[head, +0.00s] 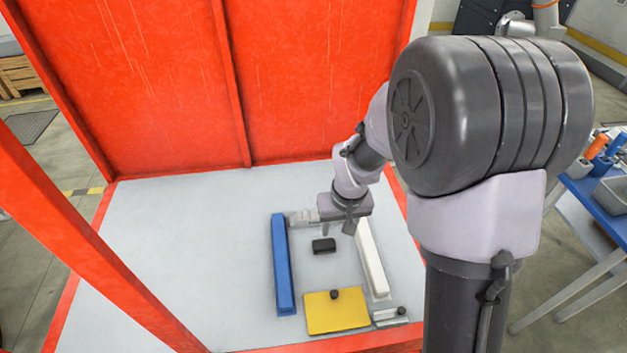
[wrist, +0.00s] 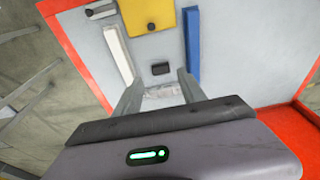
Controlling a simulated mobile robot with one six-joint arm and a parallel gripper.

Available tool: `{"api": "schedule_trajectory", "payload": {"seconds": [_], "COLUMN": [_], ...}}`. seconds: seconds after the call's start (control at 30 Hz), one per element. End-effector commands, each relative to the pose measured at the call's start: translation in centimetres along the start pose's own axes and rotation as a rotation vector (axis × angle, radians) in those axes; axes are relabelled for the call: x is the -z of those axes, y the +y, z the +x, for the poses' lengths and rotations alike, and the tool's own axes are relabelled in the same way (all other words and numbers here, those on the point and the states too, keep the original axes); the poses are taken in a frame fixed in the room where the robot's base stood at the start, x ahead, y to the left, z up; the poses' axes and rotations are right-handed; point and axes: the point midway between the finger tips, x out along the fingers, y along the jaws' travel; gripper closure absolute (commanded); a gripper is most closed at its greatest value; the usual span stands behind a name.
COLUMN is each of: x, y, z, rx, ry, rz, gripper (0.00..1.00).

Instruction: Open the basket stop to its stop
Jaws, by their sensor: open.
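No part is marked as the basket stop, so I cannot tell for sure which it is. A small grey strip with a black knob (head: 391,316) lies at the front right of the grey floor; its end shows in the wrist view (wrist: 100,13). A yellow plate (head: 325,313) with its own black knob lies beside it, to its left. My gripper (head: 338,228) is over the floor, beyond the yellow plate and well apart from both. In the wrist view my gripper's fingers (wrist: 158,84) are spread, with a pale silvery bar (wrist: 162,92) seen between them; contact is unclear.
A blue bar (head: 283,265) and a white bar (head: 372,259) lie on either side. A small black block (head: 324,245) lies between them. Red walls (head: 170,80) and a red post (head: 80,230) bound the grey floor (head: 190,240), which is clear at left.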

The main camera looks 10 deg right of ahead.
Motion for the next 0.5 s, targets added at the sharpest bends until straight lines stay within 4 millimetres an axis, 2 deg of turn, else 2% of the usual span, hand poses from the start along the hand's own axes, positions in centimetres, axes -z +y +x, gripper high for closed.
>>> {"api": "schedule_trajectory", "payload": {"seconds": [0.1,0.2,0.3,0.5], "x": [-0.4,-1.8,-3.0,-4.0], "y": [0.6,0.8,0.9,1.1], "z": [7.4,12.5,15.3,19.2], "rx": [-0.011,-0.010,-0.007,-0.006], "ry": [-0.101,-0.148,-0.172,-0.180], "rz": [-0.118,-0.190,-0.228,-0.238], "gripper": [0.52,0.52,0.52,0.52]}}
